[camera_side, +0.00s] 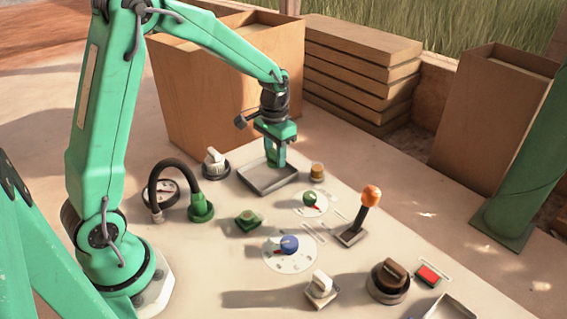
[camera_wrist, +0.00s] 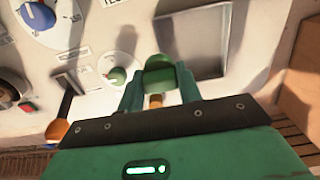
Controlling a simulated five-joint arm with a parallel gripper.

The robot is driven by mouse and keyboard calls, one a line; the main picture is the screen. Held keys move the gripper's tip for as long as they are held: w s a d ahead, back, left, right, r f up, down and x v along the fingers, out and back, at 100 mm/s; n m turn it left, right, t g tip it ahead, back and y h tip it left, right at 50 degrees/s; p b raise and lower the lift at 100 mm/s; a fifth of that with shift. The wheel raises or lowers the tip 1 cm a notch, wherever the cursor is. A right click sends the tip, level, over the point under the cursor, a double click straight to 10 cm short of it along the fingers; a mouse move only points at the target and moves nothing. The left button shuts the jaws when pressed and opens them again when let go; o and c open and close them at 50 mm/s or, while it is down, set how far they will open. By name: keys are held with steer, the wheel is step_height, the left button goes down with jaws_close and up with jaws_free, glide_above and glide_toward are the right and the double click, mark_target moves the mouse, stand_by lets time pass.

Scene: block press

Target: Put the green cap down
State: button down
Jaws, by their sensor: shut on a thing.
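The green cap (camera_wrist: 158,72) shows between my fingers in the wrist view. My gripper (camera_wrist: 160,88) is shut on it, with one teal finger on each side. In the side view my gripper (camera_side: 277,158) points down over the shallow grey tray (camera_side: 258,187) near the back of the panel. I cannot make out the cap there against my fingers. In the wrist view the tray (camera_wrist: 218,60) lies above and to the right of the cap. From these views I cannot tell how high the cap is held.
A tan cylinder (camera_side: 317,172) stands just right of the tray. A green-knobbed dial (camera_side: 309,198) and an orange-topped lever (camera_side: 370,196) are nearby. A black hose (camera_side: 168,165) arches at left. A large box (camera_side: 215,90) stands close behind the tray.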

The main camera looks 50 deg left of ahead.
glide_above(268, 175)
step_height(268, 175, down, 4)
steer(key=shift+r, duration=0.15)
steer(key=shift+f, duration=2)
steer(key=shift+f, duration=0.5)
steer(key=c, duration=1)
jaws_free()
steer(key=shift+o, duration=0.2)
steer(key=shift+r, duration=0.1)
step_height(268, 175, up, 13)
steer(key=shift+s, duration=0.1)
